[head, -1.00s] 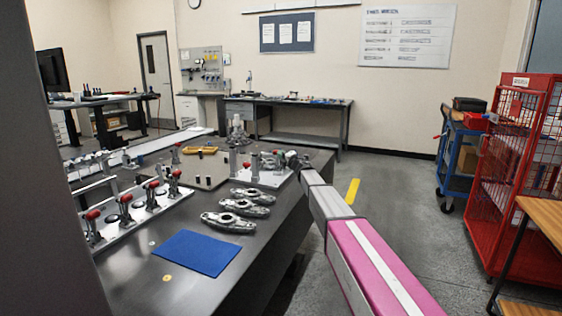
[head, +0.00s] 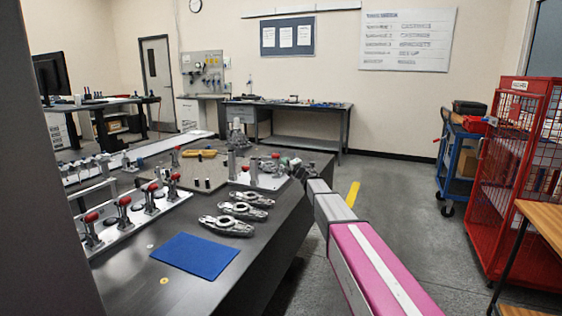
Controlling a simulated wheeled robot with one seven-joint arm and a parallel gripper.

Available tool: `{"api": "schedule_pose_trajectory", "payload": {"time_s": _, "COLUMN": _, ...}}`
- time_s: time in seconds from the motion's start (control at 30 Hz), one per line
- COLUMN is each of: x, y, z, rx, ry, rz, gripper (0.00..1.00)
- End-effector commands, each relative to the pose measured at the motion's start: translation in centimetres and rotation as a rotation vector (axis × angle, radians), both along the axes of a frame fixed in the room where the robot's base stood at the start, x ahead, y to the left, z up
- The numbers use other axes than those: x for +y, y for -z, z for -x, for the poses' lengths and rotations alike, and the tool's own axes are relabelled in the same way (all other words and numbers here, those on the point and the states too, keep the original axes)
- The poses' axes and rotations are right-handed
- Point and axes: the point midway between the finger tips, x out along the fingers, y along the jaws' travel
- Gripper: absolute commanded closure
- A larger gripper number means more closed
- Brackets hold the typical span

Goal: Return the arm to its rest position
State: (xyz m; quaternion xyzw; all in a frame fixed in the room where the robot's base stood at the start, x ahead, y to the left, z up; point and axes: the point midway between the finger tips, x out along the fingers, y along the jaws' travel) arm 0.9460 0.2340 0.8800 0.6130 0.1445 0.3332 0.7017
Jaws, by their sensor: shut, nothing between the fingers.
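My arm comes in from the lower right as a magenta and grey link and reaches forward along the right edge of the dark table (head: 215,262). My gripper (head: 297,168) is small and dark at the arm's far end, near the table's right edge, beside a white fixture plate (head: 262,181). It is shut, and I see nothing held in it. Its fingertips are too small to make out clearly.
Several metal castings (head: 227,226) lie on the table near a blue mat (head: 195,255). Red-knobbed clamps (head: 92,218) stand on a plate at left. A red cage (head: 515,190) and blue cart (head: 458,160) stand at right. The floor between is clear.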

Motion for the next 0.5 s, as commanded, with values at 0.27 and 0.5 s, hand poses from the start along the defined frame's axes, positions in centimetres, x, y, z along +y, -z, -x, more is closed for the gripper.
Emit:
{"api": "schedule_pose_trajectory", "payload": {"time_s": 0.27, "x": -2.8, "y": -0.3, "z": 3.4, "rx": 0.004, "ry": 0.004, "rz": -0.003, "gripper": 1.00}}
{"api": "schedule_pose_trajectory", "payload": {"time_s": 0.5, "x": -6.9, "y": 2.2, "z": 4.7, "rx": 0.152, "ry": 0.167, "rz": -0.124, "gripper": 1.00}}
